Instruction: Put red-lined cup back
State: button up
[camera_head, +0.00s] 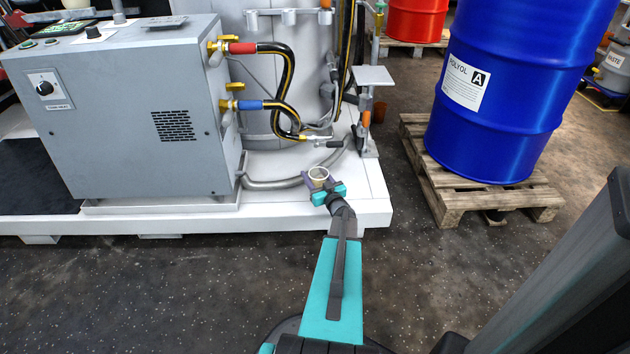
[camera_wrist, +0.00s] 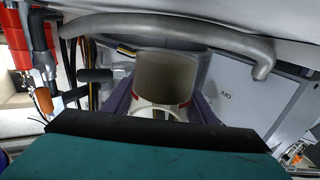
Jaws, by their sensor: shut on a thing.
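The red-lined cup (camera_head: 318,174) is a small pale cup held by my gripper (camera_head: 315,184) over the front of the white platform. In the wrist view the cup (camera_wrist: 166,78) looks grey-beige with a thin red line near its near end. My gripper, with dark purple fingers on either side of the cup, is shut on it; it also shows in the wrist view (camera_wrist: 165,106). The inside of the cup is not clear in the wrist view. I cannot tell whether the cup touches the platform below.
A grey machine cabinet (camera_head: 120,120) stands left on the white platform (camera_head: 270,217). Hoses (camera_head: 283,90) and a grey pipe (camera_head: 285,183) lie behind the gripper. A post with a square plate (camera_head: 373,77) stands behind right. A blue drum (camera_head: 505,120) sits on a wooden pallet (camera_head: 450,205).

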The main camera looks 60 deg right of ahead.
jog(key=shift+w+d+f, duration=0.1)
jog(key=shift+w+d, duration=0.2)
jog(key=shift+d, duration=0.25)
jog(key=shift+f+b, duration=1.35)
jog(key=shift+f, duration=0.35)
jog(key=shift+f, duration=0.5)
jog(key=o, duration=1.1)
jog(key=shift+r, duration=0.45)
jog(key=shift+s+a+r, duration=0.15)
jog(key=shift+s, duration=0.1)
jog(key=p+v, duration=0.3)
jog(key=v, duration=0.8)
jog(key=shift+s+a+p, duration=0.1)
jog(key=shift+s+p, duration=0.1)
jog(key=shift+p, duration=0.15)
